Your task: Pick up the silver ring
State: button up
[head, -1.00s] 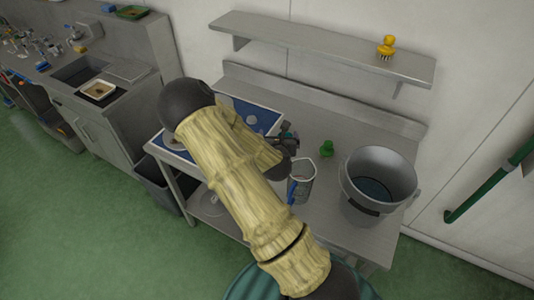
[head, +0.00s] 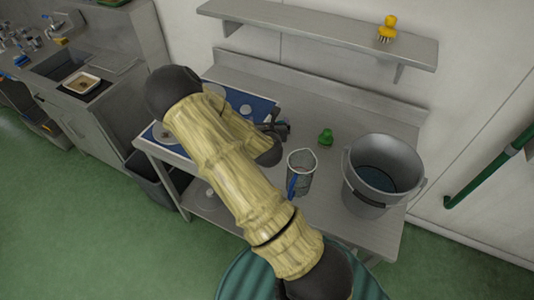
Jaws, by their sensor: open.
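I cannot make out a silver ring in the head view; my arm hides part of the steel table (head: 330,210) and of the blue mat (head: 262,106) on it. Small pale round items lie on the mat, one of them a light disc (head: 246,111), too small to identify. My gripper (head: 280,128) is at the mat's right edge, above the table and partly behind my arm. It is open, and I see nothing held in it.
A clear measuring jug (head: 301,172) with a blue handle, a green object (head: 326,137) and a metal bucket (head: 383,172) stand right of my gripper. A wall shelf (head: 320,35) with a yellow brush (head: 387,28) runs above. A dark bin (head: 150,180) stands at left.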

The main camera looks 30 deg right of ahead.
notch_tip(320, 180, down, 19)
jog(key=b, duration=1.8)
jog(key=shift+w+f, duration=0.1)
jog(key=shift+w, duration=0.05)
jog(key=shift+d, duration=0.1)
jog(key=shift+w+d+f, duration=0.2)
jog(key=shift+w+d, duration=0.05)
jog(key=shift+w, duration=0.3)
jog(key=shift+w+d+f, duration=0.1)
jog(key=shift+w+f, duration=0.1)
jog(key=shift+w, duration=0.1)
jog(key=shift+p+x, duration=0.7)
jog(key=shift+x, duration=1.95)
jog(key=shift+f, duration=0.15)
